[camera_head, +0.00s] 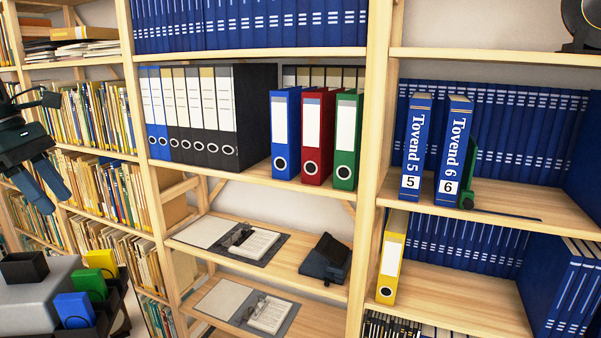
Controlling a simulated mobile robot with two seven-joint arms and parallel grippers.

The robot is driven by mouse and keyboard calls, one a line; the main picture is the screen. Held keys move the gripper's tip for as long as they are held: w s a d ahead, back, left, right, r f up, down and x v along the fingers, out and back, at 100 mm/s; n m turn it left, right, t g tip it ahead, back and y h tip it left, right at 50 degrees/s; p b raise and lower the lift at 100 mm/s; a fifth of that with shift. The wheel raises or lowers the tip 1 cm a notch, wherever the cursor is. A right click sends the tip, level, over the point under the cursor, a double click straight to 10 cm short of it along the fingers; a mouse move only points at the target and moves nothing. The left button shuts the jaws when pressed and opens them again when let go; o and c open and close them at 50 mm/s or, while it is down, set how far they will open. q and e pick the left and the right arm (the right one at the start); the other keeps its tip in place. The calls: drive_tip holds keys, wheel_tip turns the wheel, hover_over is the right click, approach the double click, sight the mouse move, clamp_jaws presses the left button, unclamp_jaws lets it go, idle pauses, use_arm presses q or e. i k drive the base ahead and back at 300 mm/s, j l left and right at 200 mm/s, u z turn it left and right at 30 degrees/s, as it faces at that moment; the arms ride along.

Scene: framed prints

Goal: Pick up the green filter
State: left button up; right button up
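No object is labelled as a filter. A green binder (347,140) with a white label stands upright on the middle shelf, at the right end of a row with a red binder (318,136) and a blue binder (285,133). A smaller green piece (469,178) stands beside the Tovend 6 volume on the right shelf. Another green piece (88,282) sits in a dark holder at the lower left. My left gripper (55,202) is at the left edge, its fingers apart with nothing between them, away from all three. My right gripper is not in view.
Black binders (215,115) stand left of the blue one. Wooden uprights (375,130) divide the bays. A yellow binder (390,257) stands on the lower right shelf. Yellow (101,262) and blue (75,309) pieces flank the lower-left green one.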

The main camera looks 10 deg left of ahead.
sight(91, 280)
drive_tip(key=k+l, duration=0.35)
drive_tip(key=l, duration=0.15)
drive_tip(key=k+l, duration=0.35)
drive_tip(key=l, duration=0.2)
